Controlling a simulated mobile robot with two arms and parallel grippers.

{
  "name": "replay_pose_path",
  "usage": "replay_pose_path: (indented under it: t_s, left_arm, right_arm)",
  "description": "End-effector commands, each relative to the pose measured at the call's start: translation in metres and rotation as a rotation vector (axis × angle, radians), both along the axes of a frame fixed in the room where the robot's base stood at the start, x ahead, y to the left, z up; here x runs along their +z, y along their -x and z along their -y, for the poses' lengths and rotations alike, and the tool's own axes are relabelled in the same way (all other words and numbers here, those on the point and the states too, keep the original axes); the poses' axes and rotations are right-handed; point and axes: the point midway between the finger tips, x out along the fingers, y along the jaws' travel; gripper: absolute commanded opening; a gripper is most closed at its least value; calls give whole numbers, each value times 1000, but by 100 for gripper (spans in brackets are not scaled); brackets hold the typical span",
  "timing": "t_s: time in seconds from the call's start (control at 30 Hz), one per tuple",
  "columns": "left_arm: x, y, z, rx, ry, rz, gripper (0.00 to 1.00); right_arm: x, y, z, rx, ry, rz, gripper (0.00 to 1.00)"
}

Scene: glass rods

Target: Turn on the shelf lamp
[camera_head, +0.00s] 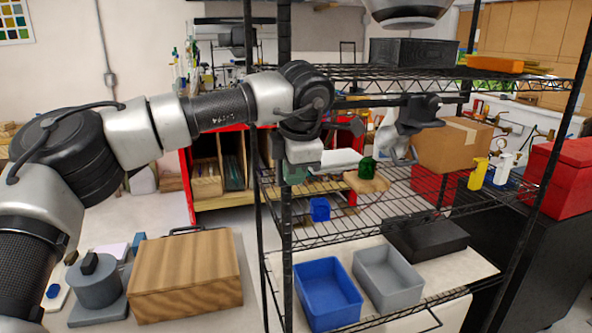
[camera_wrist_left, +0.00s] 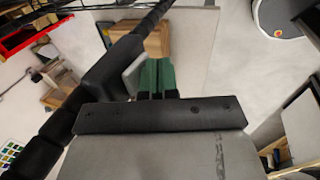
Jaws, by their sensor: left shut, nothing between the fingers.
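A grey, cone-like fixture with a black mount (camera_head: 400,132) sits at the shelf rack's middle and looks like the shelf lamp; no glow shows on it, and I cannot make out a switch. My left gripper (camera_head: 296,173) points down by the rack's front left post, left of this fixture and apart from it. Its green fingertips (camera_wrist_left: 155,78) are together and empty in the left wrist view.
The black wire rack (camera_head: 285,215) has a post close to my gripper. A cardboard box (camera_head: 452,145), yellow bottle (camera_head: 478,173) and green jar (camera_head: 367,168) are on the rack. Blue (camera_head: 328,290) and grey bins (camera_head: 388,275) sit lower. A wooden box (camera_head: 185,272) is front left.

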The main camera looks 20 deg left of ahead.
Motion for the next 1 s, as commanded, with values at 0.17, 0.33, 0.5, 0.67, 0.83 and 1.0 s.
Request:
replay_pose_path:
  t_s: [0.17,0.33,0.5,0.67,0.83,1.0]
  left_arm:
    - [1,-6,0,2,-4,8,0]
    - [0,-10,0,2,-9,18,0]
    - [2,-10,0,1,-9,17,0]
    - [8,-10,0,1,-8,18,0]
    - [16,-10,0,1,-8,19,0]
    - [16,-10,0,1,-9,17,0]
  right_arm:
    - [2,-1,0,0,0,2,0]
    - [2,1,0,0,0,-1,0]
    - [4,2,0,0,-1,-2,0]
    - [9,1,0,0,0,-1,0]
    - [15,-1,0,0,0,1,0]
    - [15,-1,0,1,0,1,0]
